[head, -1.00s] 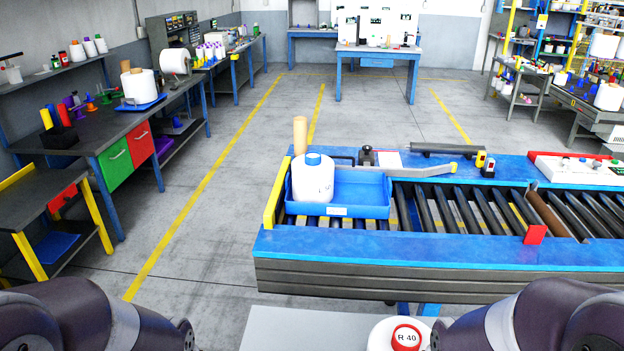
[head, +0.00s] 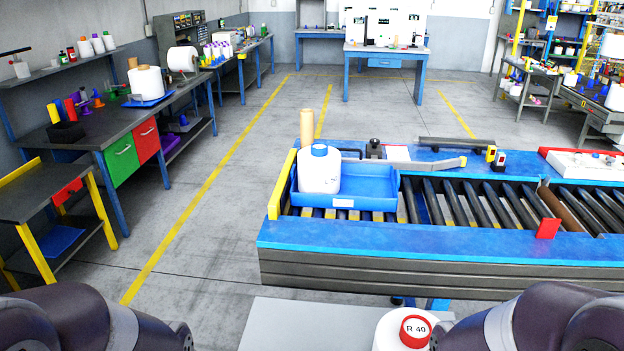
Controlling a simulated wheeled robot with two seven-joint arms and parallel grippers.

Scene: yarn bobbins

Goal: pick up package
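No thing in view is plainly marked as the package. A white yarn bobbin (head: 319,174) with a blue top stands upright at the left end of a blue tray (head: 345,201) on the roller conveyor. Another white bobbin (head: 385,333) with a red "R 40" cap is at the bottom edge, near me, partly cut off. My dark arm links show in the bottom left and bottom right corners. Neither gripper is in view.
The conveyor (head: 420,240) with a blue frame crosses ahead, with a yellow end stop (head: 282,186) at its left end. A tan cone (head: 306,127) stands behind the tray. A workbench (head: 115,130) lines the left wall. The floor between is clear.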

